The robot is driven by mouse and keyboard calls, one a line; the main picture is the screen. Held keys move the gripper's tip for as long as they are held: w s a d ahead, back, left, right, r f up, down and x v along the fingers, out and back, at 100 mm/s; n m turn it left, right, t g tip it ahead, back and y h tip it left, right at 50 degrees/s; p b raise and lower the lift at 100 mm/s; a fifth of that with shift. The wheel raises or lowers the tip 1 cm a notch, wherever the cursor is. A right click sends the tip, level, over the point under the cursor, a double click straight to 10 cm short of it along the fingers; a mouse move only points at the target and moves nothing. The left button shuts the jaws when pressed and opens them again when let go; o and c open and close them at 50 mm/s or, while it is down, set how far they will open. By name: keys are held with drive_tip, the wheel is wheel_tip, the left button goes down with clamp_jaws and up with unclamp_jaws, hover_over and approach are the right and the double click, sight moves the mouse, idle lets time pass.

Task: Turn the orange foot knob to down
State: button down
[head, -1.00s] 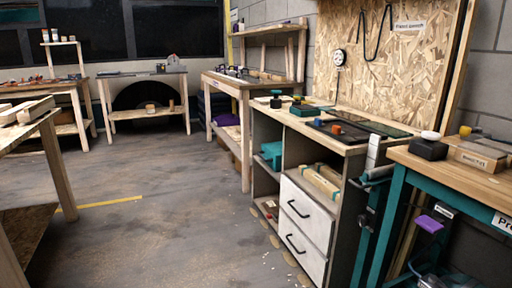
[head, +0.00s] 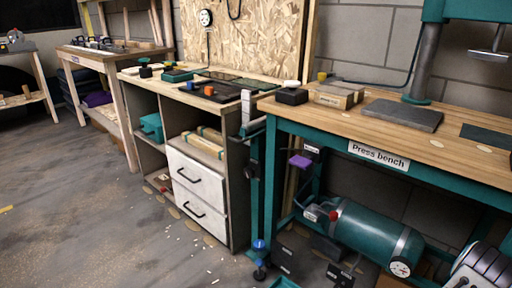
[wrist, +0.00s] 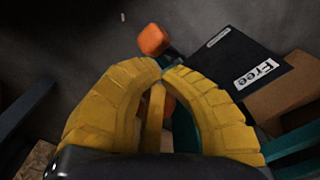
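An orange knob (wrist: 154,40) shows in the wrist view, just beyond the tips of my gripper (wrist: 165,69). It is apart from the fingertips as far as I can see. My gripper's two yellow fingers bow outward and their tips come together, with no knob between the tips. A second orange patch and a pale strip show through the gap between the fingers. A black plate labelled "Free" (wrist: 254,64) lies right of the knob. In the head view I cannot make out the orange knob or my gripper; a blue knob (head: 259,244) sits low on the bench's near leg.
The press bench (head: 378,154) stands at right, with a green tank (head: 362,235) and dark labelled plates (head: 284,259) beneath it. A cabinet with white drawers (head: 197,193) stands left of it. The floor (head: 90,235) at left is open.

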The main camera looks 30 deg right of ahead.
wheel_tip(320, 180, up, 6)
drive_tip(key=p, duration=0.3)
drive_tip(key=shift+f+p, duration=0.1)
drive_tip(key=shift+p, duration=0.2)
drive_tip(key=c, duration=1.9)
unclamp_jaws()
drive_tip(key=shift+c, duration=0.2)
drive_tip(key=s+p, duration=0.1)
drive_tip(key=s+r, duration=0.1)
drive_tip(key=s, duration=0.1)
drive_tip(key=shift+p, duration=0.4)
clamp_jaws()
wheel_tip(320, 180, down, 7)
drive_tip(key=b, duration=0.5)
drive_tip(key=shift+s, duration=0.2)
drive_tip(key=shift+w+d, duration=0.1)
drive_tip(key=shift+d, duration=0.1)
